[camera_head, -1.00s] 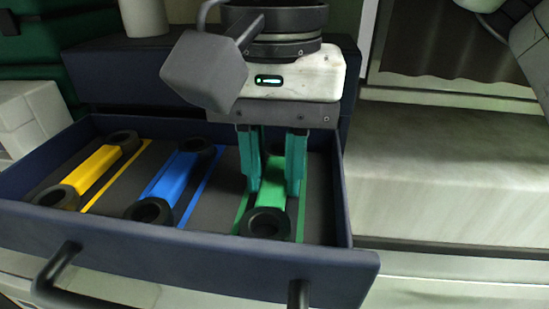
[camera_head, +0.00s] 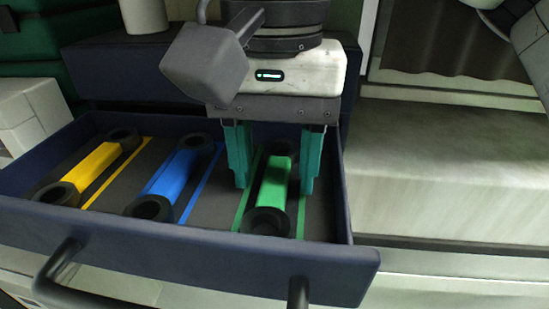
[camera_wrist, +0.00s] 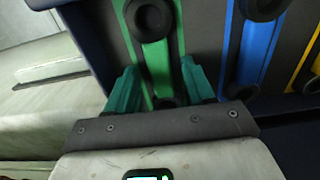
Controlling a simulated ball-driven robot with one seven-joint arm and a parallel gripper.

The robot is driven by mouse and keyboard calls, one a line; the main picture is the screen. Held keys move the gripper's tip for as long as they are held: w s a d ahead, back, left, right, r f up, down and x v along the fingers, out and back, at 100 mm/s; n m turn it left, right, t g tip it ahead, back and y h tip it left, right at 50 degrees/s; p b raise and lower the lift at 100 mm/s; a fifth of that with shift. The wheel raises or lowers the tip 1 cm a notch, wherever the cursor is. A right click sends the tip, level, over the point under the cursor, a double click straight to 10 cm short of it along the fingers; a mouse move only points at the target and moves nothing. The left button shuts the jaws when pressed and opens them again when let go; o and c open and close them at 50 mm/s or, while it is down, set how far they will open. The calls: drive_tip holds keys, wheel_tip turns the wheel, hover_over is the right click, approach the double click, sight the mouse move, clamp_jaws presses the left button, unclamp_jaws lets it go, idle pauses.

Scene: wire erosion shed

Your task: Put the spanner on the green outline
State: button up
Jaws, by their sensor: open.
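The green spanner (camera_head: 274,184) has dark ring ends and lies in the open drawer, within the green outline (camera_head: 301,215), whose strips show on both sides of it. In the wrist view the spanner (camera_wrist: 156,65) lies lengthwise between the strips. My gripper (camera_head: 273,185) is open, its teal fingers apart on either side of the green handle. It also shows in the wrist view (camera_wrist: 158,85), with the spanner between its fingers. I see clear gaps between fingers and handle. The far ring end is partly hidden under my gripper in the head view.
A blue spanner (camera_head: 172,175) and a yellow spanner (camera_head: 93,170) lie to the left in the same dark blue drawer (camera_head: 200,252), beside coloured strips. The drawer's side wall stands close to the right finger. A pale bench surface (camera_head: 450,185) to the right is clear.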

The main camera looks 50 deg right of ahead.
sight(275, 179)
wheel_tip(275, 179, up, 12)
drive_tip(key=shift+b, duration=0.35)
drive_tip(key=shift+c, duration=0.4)
idle(1.0)
